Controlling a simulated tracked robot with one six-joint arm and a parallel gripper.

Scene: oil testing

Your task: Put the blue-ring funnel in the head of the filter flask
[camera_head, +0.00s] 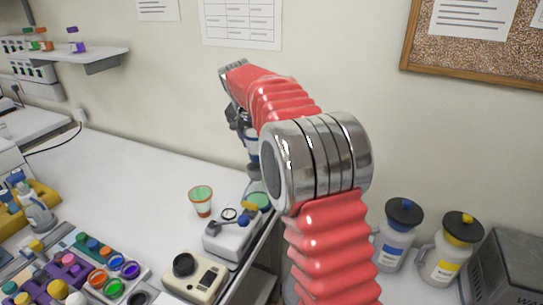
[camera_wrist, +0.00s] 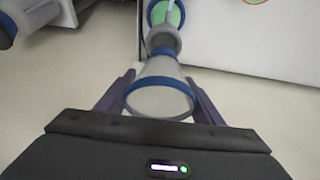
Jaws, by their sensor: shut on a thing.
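The blue-ring funnel (camera_wrist: 160,97) is a clear cone with a blue band round its wide mouth. My gripper (camera_wrist: 161,76) is shut on it, one dark finger on each side. The filter flask (camera_wrist: 166,14), with green inside and a grey head (camera_wrist: 163,40), lies just beyond the funnel's narrow end in the wrist view. The two overlap there, so I cannot tell whether the funnel touches the head. In the head view the flask (camera_head: 258,198) stands at the bench's right edge, partly behind my arm. My gripper (camera_head: 239,117) is above it, partly hidden.
An orange and green cup-like funnel (camera_head: 201,201) stands on the bench left of the flask. A white device (camera_head: 232,238) with a blue knob is in front of it. A beige meter (camera_head: 194,276) and a tray of coloured caps (camera_head: 92,262) are nearer. The bench behind is clear.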

